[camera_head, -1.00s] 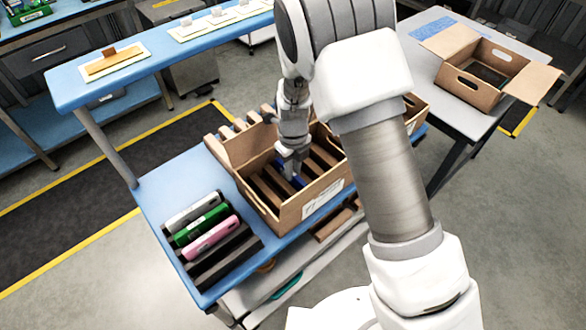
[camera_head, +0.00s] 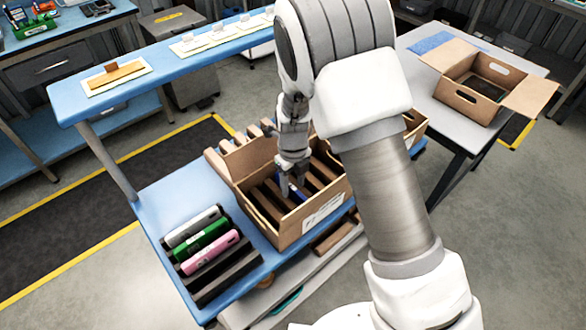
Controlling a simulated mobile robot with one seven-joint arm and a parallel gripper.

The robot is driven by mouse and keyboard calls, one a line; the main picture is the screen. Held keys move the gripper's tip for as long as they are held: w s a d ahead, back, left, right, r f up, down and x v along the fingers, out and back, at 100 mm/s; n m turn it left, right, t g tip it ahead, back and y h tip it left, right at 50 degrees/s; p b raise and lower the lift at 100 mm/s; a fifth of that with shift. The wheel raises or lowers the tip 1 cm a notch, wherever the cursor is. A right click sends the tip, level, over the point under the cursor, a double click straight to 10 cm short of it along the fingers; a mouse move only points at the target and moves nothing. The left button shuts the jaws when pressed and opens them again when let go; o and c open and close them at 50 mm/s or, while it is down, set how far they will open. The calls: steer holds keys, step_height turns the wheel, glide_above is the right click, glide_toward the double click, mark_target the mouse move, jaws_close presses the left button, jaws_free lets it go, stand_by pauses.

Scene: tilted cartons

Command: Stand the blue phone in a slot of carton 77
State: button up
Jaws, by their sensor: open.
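The brown slotted carton (camera_head: 265,235) stands tilted on the blue table, with dark slots between brown dividers. A white label is on its front wall, but its number is too small to read. The blue phone (camera_head: 297,190) is inside this carton, in a slot near its middle, mostly hidden by the dividers and my gripper. My gripper (camera_head: 291,180) points down into the carton right at the phone's top. Its jaws are open. The picture is too small to tell whether the fingers touch the phone.
A black rack (camera_head: 225,278) at the table's front left holds a white (camera_head: 192,226), a green (camera_head: 203,240) and a pink phone (camera_head: 211,253). A second carton (camera_head: 415,122) is partly hidden behind my arm. An open box (camera_head: 465,97) stands on the grey table at right.

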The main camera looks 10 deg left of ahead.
step_height(320, 180, up, 17)
steer(key=p, duration=0.1)
steer(key=shift+r, duration=0.15)
step_height(320, 180, up, 7)
steer(key=p, duration=0.6)
steer(key=shift+p, duration=0.35)
